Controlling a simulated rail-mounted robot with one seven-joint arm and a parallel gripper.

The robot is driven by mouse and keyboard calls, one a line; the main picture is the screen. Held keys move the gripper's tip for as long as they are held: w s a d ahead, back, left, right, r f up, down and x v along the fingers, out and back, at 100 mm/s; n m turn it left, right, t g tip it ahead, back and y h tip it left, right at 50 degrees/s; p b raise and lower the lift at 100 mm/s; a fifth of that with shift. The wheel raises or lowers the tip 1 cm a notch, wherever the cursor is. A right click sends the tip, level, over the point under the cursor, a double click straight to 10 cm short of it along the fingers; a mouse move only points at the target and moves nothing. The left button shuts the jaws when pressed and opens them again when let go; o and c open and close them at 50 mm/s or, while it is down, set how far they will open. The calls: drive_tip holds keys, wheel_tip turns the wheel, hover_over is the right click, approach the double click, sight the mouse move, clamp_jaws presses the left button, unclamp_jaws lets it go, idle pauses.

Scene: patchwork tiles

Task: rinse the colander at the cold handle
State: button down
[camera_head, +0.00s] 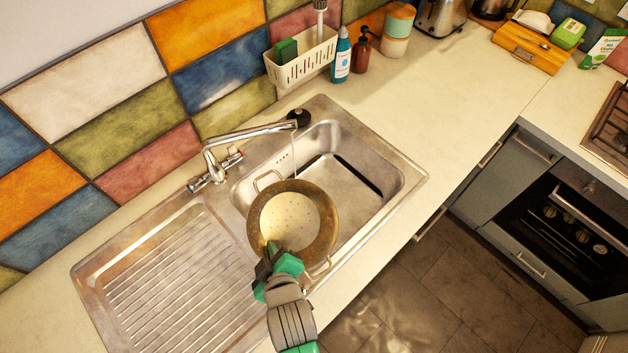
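The brass-coloured colander (291,222) is over the left part of the sink basin, with its perforated inside facing up. It has a wire handle at its upper left and another at its lower right. My gripper (272,258) is at the colander's near rim and appears to hold it there; the fingertips are partly hidden. The chrome tap (250,133) reaches over the basin, and a thin stream of water (294,155) falls from its spout towards the colander. The tap's handles (216,168) sit at its base; I cannot tell which one is cold.
The steel sink basin (392,190) has free room right of the colander. The ribbed drainboard (170,270) is bare. A white caddy (302,62), a blue bottle (341,58) and a brown dispenser (362,52) stand behind the sink.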

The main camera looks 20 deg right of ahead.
drive_tip(key=shift+a, duration=0.25)
drive_tip(key=shift+d, duration=0.2)
drive_tip(key=shift+w+d, duration=0.1)
drive_tip(key=shift+d, duration=0.35)
drive_tip(key=shift+a+r, duration=0.1)
drive_tip(key=shift+a, duration=0.1)
drive_tip(key=shift+a+p, duration=0.4)
drive_tip(key=shift+p, duration=0.05)
drive_tip(key=shift+s, duration=0.2)
drive_tip(key=s+d+p, duration=0.1)
drive_tip(key=s+p, duration=0.1)
drive_tip(key=s, duration=0.5)
drive_tip(key=shift+s+d+p, duration=0.35)
drive_tip(key=shift+d, duration=0.05)
